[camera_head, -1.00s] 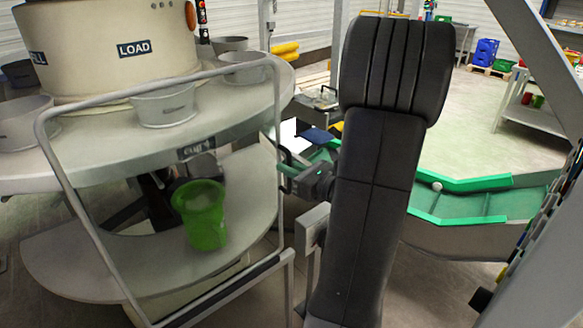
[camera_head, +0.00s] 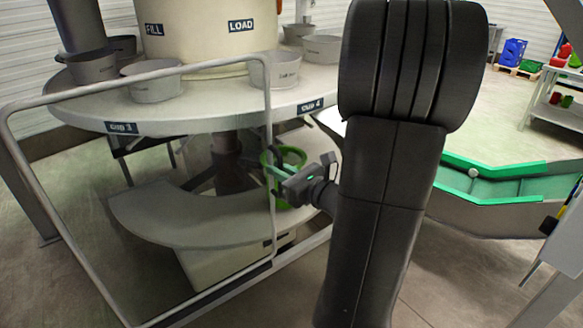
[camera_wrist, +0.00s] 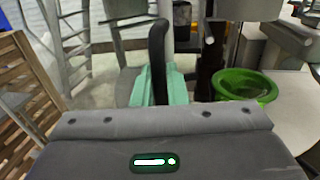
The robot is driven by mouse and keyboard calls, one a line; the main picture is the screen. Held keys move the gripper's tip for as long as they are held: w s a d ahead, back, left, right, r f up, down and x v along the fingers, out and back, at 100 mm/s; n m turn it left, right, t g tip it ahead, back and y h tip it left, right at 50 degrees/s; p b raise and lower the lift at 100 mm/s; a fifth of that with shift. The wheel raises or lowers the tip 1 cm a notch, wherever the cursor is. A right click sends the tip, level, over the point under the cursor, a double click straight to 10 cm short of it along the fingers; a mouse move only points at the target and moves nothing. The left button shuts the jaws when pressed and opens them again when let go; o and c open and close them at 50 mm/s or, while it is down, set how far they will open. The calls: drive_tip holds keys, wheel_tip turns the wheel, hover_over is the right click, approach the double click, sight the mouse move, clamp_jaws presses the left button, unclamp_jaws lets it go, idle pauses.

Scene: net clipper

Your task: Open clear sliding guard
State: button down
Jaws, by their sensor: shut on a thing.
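The clear guard is a see-through panel in a grey tubular frame (camera_head: 271,125), standing in front of the round machine in the head view. My gripper (camera_head: 272,172) is at the right upright of this frame. In the wrist view, my gripper (camera_wrist: 160,86) has its teal fingers shut around a black upright handle (camera_wrist: 157,50). In the head view the handle is mostly hidden by the gripper. A green cup (camera_wrist: 240,84) stands just beyond, to the right of the fingers in the wrist view.
The round upper table (camera_head: 210,118) carries several grey cups, with a lower curved shelf (camera_head: 165,220) beneath. A green-edged conveyor (camera_head: 510,178) is at right. A wooden slatted thing (camera_wrist: 22,75) is at left in the wrist view. Open floor lies behind.

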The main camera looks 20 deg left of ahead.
sight(245, 174)
drive_tip(key=s+a, duration=0.4)
drive_tip(key=s, duration=0.1)
drive_tip(key=shift+s+b, duration=0.1)
drive_tip(key=shift+b, duration=0.2)
drive_tip(key=c, duration=1.5)
unclamp_jaws()
drive_tip(key=shift+c, duration=0.2)
drive_tip(key=v, duration=1.3)
drive_tip(key=shift+s+d+b, duration=0.2)
drive_tip(key=shift+d+b, duration=0.15)
drive_tip(key=shift+b, duration=0.05)
drive_tip(key=shift+a, duration=0.1)
